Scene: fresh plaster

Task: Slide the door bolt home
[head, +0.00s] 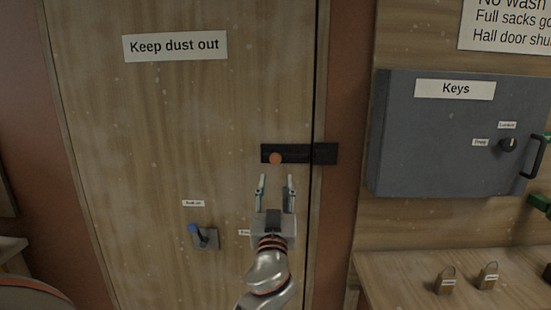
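The door bolt (300,153) is a black bar unit fixed across the right edge of the wooden door (150,110). Its round orange knob (275,158) sits near the left end of the bolt's track. A black keeper (325,153) is on the frame side, to the right of the door's edge. My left gripper (276,180) is just below the knob, fingers pointing up. The fingers are apart with nothing between them, and the knob shows above the gap. My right gripper is not in the view.
A lever with a blue end (194,229) is on the door, lower left of my gripper. A grey key cabinet (450,135) hangs to the right. Two padlocks (446,280) (488,275) stand on a wooden bench (400,275) at lower right.

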